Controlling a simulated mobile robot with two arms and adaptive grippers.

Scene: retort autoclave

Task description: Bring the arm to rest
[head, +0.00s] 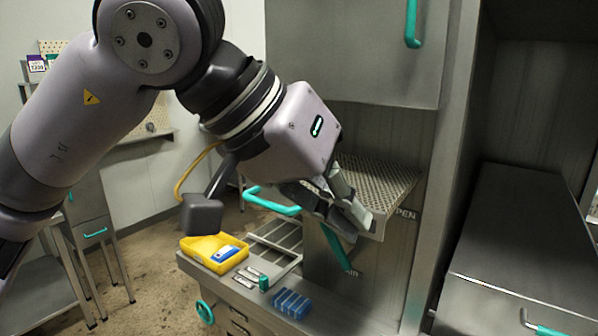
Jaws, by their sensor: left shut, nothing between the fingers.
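My left arm comes in from the left and reaches across the upper middle of the head view. Its gripper (352,226) is shut and empty, pointing down and to the right. It is in front of the perforated metal shelf (385,180) in the open metal cabinet; whether it touches the shelf I cannot tell. A small dark block (201,215), my wrist camera by its look, hangs beside the wrist with a yellow cable. My right gripper is not in view.
Below the gripper, a metal bench holds a yellow tray (190,243), a blue rack (292,303) and a small green cylinder (264,283). A teal handle (270,203) and a raised door with another teal handle (412,22) are close by. Open floor (150,245) lies left.

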